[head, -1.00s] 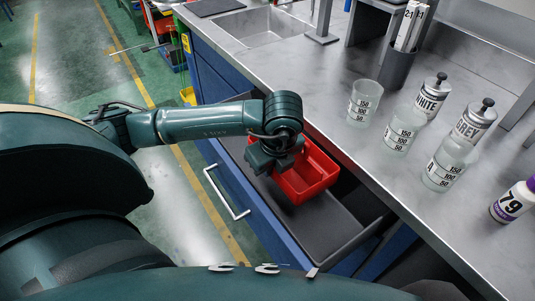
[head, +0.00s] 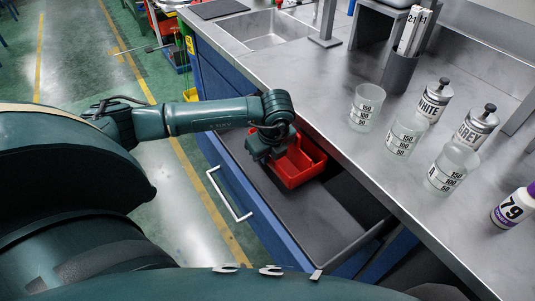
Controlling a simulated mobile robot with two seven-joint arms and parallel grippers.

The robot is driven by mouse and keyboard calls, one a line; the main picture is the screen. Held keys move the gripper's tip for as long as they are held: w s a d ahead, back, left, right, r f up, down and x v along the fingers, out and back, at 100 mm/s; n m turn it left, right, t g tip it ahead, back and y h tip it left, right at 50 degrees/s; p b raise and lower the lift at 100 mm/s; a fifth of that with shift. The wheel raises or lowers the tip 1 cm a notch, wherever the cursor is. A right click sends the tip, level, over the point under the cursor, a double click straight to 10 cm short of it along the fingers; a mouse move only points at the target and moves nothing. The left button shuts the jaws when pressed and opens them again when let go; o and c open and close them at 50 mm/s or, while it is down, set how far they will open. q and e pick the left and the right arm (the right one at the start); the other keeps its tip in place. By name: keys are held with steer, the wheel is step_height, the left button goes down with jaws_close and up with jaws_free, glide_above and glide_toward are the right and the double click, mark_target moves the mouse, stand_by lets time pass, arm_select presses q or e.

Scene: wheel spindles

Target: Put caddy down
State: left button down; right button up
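The red caddy (head: 302,171) is an open-topped bin inside the open drawer (head: 315,214), near the drawer's far end. It appears low, at or just above the drawer floor; I cannot tell whether it touches. My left gripper (head: 266,152) is at the caddy's left wall, pointing down. Its fingertips are hidden behind the gripper body and the caddy wall, so I cannot see whether they are closed on the wall. My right gripper is not in view.
The drawer has a white handle (head: 231,197) on its blue front. The grey worktop (head: 306,75) overhangs on the right. It carries several measuring beakers (head: 405,134), white and grey paint tins (head: 474,126), a bottle (head: 513,208) and a sink (head: 262,30). The near drawer floor is clear.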

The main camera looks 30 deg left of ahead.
arm_select(q)
steer(key=shift+f+b, duration=0.5)
steer(key=shift+b, duration=0.05)
steer(key=shift+f, duration=0.1)
steer(key=c, duration=1.6)
jaws_free()
steer(key=p+v, duration=0.1)
steer(key=v, duration=1.2)
steer(key=shift+r, duration=0.2)
